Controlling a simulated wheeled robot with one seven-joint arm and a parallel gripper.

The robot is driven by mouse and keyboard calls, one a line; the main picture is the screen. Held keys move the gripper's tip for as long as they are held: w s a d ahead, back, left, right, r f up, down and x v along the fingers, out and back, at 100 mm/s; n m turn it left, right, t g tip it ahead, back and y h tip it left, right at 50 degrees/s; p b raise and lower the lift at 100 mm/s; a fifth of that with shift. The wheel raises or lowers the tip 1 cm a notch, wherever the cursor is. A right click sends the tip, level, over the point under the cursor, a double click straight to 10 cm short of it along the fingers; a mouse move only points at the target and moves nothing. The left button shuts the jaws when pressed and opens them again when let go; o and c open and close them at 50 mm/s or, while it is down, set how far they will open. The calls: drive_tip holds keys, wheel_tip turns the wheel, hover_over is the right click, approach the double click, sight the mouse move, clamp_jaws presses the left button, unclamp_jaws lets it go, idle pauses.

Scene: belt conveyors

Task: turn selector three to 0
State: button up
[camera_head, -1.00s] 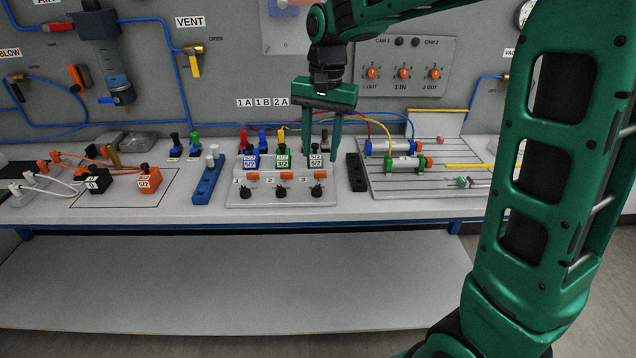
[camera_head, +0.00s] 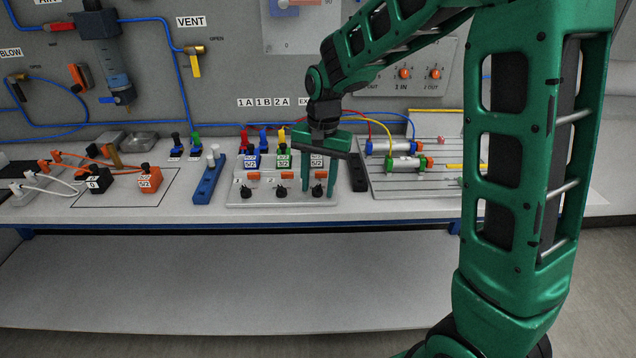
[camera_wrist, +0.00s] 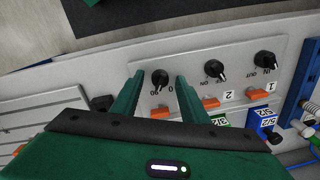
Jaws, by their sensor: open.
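Selector three (camera_head: 317,191) is the rightmost black knob on the light panel in the head view. My gripper (camera_head: 318,193) is open, pointing down, with one finger on each side of the knob. In the wrist view my gripper (camera_wrist: 159,77) shows a gap on both sides of the knob; I cannot tell the fingertips' exact height. The number label of this selector is hidden.
Selector two (camera_head: 282,192) and selector one (camera_head: 246,193) stand to the left on the same panel. Orange blocks (camera_head: 284,176) and valves with coloured plugs (camera_head: 283,155) stand behind. A black block (camera_head: 357,172) and a cylinder board (camera_head: 425,184) are to the right.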

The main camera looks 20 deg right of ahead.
clamp_jaws()
drive_tip(key=shift+d, duration=0.3)
drive_tip(key=shift+a, duration=0.15)
drive_tip(key=n, duration=0.5)
drive_tip(key=shift+w+n, duration=0.1)
drive_tip(key=shift+n, duration=0.3)
drive_tip(key=n, duration=0.6)
drive_tip(key=shift+a+g, duration=0.1)
drive_tip(key=shift+g, duration=0.2)
